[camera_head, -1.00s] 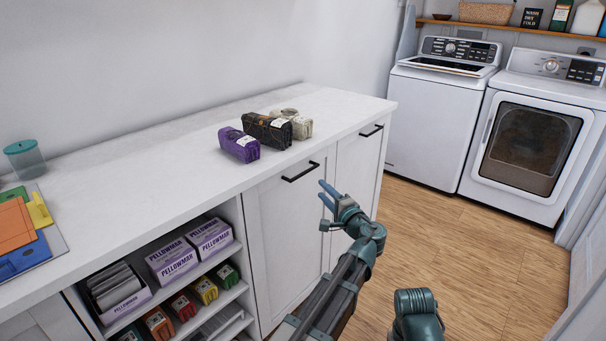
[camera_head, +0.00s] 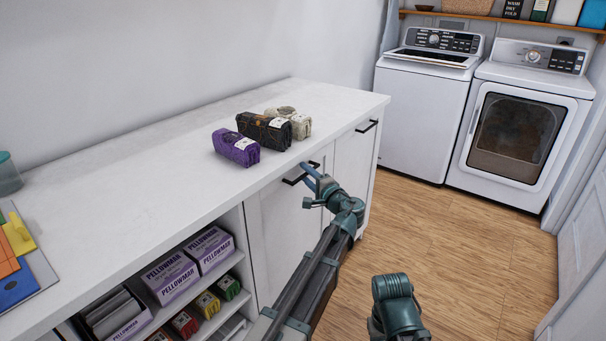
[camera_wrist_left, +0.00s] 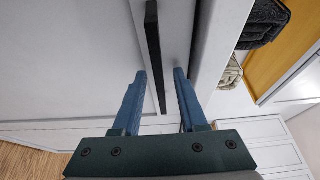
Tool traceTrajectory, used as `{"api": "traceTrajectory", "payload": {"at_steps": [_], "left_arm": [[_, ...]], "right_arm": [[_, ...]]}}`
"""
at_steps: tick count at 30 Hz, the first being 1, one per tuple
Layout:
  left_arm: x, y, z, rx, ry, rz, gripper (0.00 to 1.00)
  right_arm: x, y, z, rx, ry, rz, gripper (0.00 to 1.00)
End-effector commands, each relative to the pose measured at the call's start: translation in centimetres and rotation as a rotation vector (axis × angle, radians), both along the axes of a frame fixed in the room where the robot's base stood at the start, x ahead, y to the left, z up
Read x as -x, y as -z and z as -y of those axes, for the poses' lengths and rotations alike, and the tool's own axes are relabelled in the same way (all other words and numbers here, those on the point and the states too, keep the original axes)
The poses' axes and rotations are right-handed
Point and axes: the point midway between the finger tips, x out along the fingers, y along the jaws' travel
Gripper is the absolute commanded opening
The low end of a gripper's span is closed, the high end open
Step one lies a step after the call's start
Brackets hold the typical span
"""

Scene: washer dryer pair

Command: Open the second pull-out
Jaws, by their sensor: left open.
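The white cabinet (camera_head: 130,165) has two tall front panels, each with a black bar handle. The nearer panel (camera_head: 280,235) has its handle (camera_head: 300,174) by my left gripper (camera_head: 309,177). The farther panel (camera_head: 352,165) has its handle (camera_head: 367,126) near the washer end. Both panels look closed. My left gripper is open. In the left wrist view the black handle (camera_wrist_left: 153,50) runs between the blue fingers (camera_wrist_left: 160,82), with a finger on either side. I cannot tell whether they touch it. My right gripper is not in view.
Purple (camera_head: 236,147), black (camera_head: 265,129) and pale (camera_head: 299,123) bundles sit on the cabinet top. Open shelves (camera_head: 245,270) hold boxes at left. A washer (camera_head: 425,105) and dryer (camera_head: 515,130) stand beyond. The wood floor (camera_head: 460,250) at right is clear.

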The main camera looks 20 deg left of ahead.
Motion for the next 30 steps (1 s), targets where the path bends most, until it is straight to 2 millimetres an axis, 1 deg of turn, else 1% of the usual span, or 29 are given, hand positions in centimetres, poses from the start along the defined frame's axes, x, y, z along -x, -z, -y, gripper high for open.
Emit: {"api": "traceTrajectory", "payload": {"at_steps": [1, 5, 6, 8, 30], "left_arm": [[0.01, 0.00, -0.01, 0.000, 0.000, 0.000, 0.42], [0.02, 0.00, -0.01, 0.000, 0.000, 0.000, 0.19], [0.03, 0.00, -0.01, 0.000, 0.000, 0.000, 0.11], [0.02, 0.00, -0.01, 0.000, 0.000, 0.000, 0.01], [0.06, 0.03, 0.00, 0.001, -0.001, 0.000, 0.00]], "right_arm": [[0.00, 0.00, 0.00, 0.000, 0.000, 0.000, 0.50], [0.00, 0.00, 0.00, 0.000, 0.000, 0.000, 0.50], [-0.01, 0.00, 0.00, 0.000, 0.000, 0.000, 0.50], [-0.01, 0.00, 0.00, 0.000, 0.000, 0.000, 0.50], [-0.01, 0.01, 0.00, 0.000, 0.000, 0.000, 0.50]]}}
